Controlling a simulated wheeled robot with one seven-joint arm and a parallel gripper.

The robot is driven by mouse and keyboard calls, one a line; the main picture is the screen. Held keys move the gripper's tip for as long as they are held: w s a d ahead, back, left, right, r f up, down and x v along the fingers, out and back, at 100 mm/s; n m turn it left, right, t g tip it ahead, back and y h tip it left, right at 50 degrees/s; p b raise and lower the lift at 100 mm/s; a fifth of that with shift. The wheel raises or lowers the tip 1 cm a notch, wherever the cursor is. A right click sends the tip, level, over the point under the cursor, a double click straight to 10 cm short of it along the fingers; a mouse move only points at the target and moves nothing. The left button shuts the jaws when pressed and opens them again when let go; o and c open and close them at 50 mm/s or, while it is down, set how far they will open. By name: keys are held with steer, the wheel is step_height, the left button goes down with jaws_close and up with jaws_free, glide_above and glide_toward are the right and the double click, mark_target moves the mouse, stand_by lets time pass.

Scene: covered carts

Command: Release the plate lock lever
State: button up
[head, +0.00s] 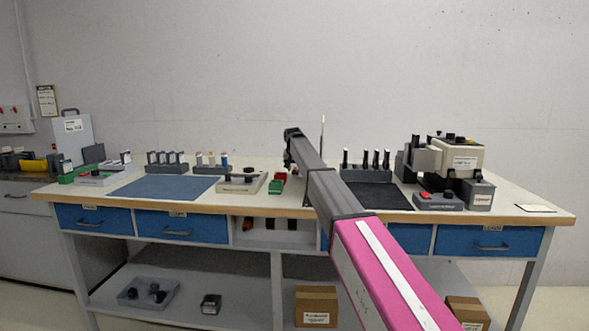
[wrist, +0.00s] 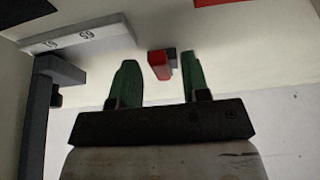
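In the wrist view my gripper (wrist: 158,80) has two green fingers spread apart with a gap between them. In the head view the dark end of my arm is over the middle of the bench; my fingers and the lever cannot be made out there.
A pale strip with printed marks (wrist: 80,38) and a grey post (wrist: 38,115) are left of my fingers in the wrist view. The bench (head: 137,189) carries a blue mat (head: 165,188), a small control box (head: 240,183), and a bulky white-and-dark machine (head: 460,157) at the right.

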jaws_close()
steer(key=shift+a, duration=0.1)
steer(key=m, duration=0.1)
steer(key=a+m+h, duration=0.1)
steer(key=shift+w+m, duration=0.15)
steer(key=shift+m, duration=0.15)
steer(key=m, duration=0.1)
steer(key=a+m+h, duration=0.1)
steer(key=m, duration=0.1)
steer(key=shift+w+a+m+g, duration=0.15)
steer(key=shift+w+m+g, duration=0.15)
steer(key=shift+w+g, duration=0.1)
steer(key=m, duration=0.2)
steer(key=w+a+m+g+h, duration=0.1)
steer(key=m, duration=0.1)
steer(key=shift+a+h, duration=0.1)
steer(key=shift+h, duration=0.2)
steer(key=shift+w+a+m+g, duration=0.15)
steer(key=shift+w+m+g, duration=0.2)
steer(key=shift+m, duration=0.6)
steer(key=shift+w+a+m+g, duration=0.1)
steer(key=shift+w+m+g, duration=0.2)
steer(key=shift+m, duration=0.65)
steer(key=shift+s, duration=0.1)
steer(key=shift+o, duration=0.3)
jaws_free()
steer(key=shift+h, duration=0.3)
